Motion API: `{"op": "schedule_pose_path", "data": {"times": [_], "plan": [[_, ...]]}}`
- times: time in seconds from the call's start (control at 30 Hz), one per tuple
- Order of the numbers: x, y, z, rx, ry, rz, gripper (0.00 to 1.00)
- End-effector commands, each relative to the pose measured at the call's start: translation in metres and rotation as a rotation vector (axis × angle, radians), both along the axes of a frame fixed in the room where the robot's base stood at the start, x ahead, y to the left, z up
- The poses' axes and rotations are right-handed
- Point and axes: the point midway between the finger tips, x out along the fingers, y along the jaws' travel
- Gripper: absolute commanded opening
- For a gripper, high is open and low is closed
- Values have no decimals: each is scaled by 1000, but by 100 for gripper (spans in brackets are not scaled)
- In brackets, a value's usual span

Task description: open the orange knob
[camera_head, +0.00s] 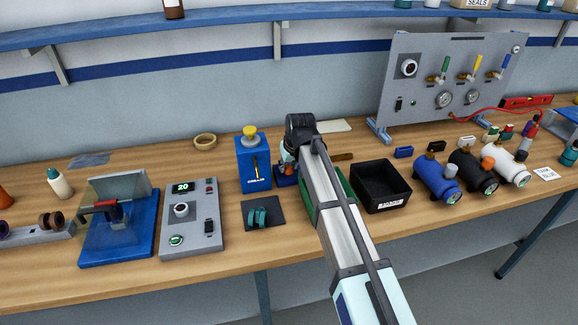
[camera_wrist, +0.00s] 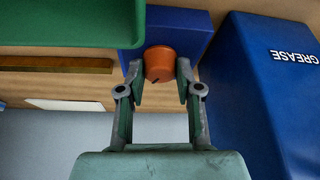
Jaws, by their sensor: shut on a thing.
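The orange knob (camera_wrist: 159,64) sits against a small blue block (camera_wrist: 190,24) in the wrist view. It has a round face with a dark mark near its lower edge. My gripper (camera_wrist: 159,82) has one finger on each side of the knob and is shut on it. In the head view the blue block (camera_head: 286,180) shows just left of my arm.
A blue grease box (camera_head: 253,162) with a yellow top stands close on the left. A green tray (camera_wrist: 60,20) lies close by. A black bin (camera_head: 381,186) and several small cylinders are to the right. A grey control box (camera_head: 193,218) stands further left.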

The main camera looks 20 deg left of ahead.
Motion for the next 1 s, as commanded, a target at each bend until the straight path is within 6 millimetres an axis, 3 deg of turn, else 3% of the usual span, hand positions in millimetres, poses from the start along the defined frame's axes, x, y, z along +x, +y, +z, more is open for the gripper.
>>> {"op": "schedule_pose_path", "data": {"times": [0.4, 0.9, 0.93, 1.0], "plan": [[-2, 0, -2, -2, 6, -184, 0], [-2, 0, -2, -2, 6, -206, 0], [-2, 0, -2, -2, 6, -205, 38], [-2, 0, -2, -2, 5, -205, 60]]}}
